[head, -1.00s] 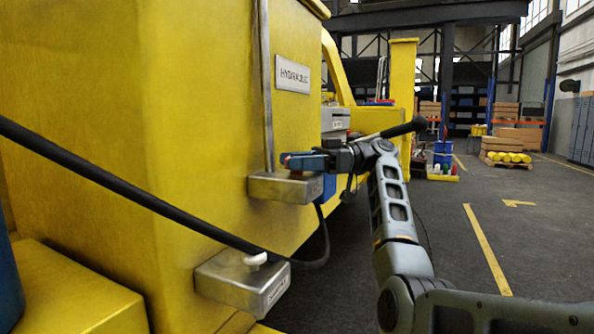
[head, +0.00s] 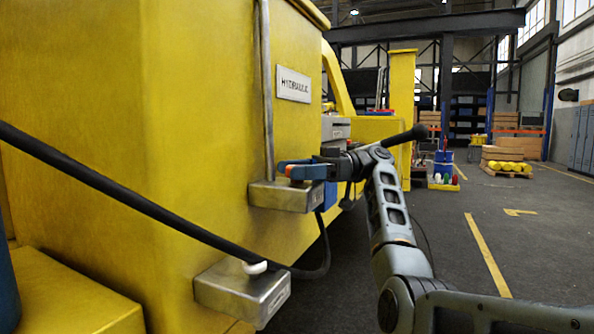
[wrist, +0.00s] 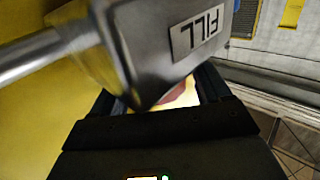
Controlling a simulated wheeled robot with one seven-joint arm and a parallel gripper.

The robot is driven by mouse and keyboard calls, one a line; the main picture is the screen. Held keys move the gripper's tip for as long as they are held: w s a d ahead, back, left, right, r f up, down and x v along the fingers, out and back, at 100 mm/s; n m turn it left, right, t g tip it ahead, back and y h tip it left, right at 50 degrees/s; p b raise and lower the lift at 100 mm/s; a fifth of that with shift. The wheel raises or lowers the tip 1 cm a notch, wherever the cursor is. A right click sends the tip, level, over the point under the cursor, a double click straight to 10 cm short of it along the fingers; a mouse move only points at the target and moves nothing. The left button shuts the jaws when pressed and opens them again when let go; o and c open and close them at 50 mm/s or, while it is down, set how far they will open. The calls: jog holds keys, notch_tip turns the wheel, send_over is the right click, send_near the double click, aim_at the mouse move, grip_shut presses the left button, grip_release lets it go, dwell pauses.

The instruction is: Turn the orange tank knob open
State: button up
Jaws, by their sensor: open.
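The orange knob (head: 299,173) sits on top of the upper metal block (head: 280,196) on the yellow machine, mostly covered by my gripper in the head view. My gripper (head: 291,168) is open, with its blue fingers at the knob just above the block. In the wrist view a reddish-brown part of the knob (wrist: 181,93) shows between the fingers. The block, labelled FILL (wrist: 165,45), appears upside down there and hides the fingertips. I cannot tell whether the fingers touch the knob.
A lower metal block (head: 240,292) carries a white knob (head: 255,267). A black hose (head: 130,187) crosses in front of the machine.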

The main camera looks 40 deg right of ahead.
jog(key=shift+d, duration=0.1)
jog(key=v, duration=0.7)
jog(key=shift+s+d+b, duration=0.15)
jog(key=shift+d+b, duration=0.1)
jog(key=shift+b, duration=0.1)
dwell(0.3)
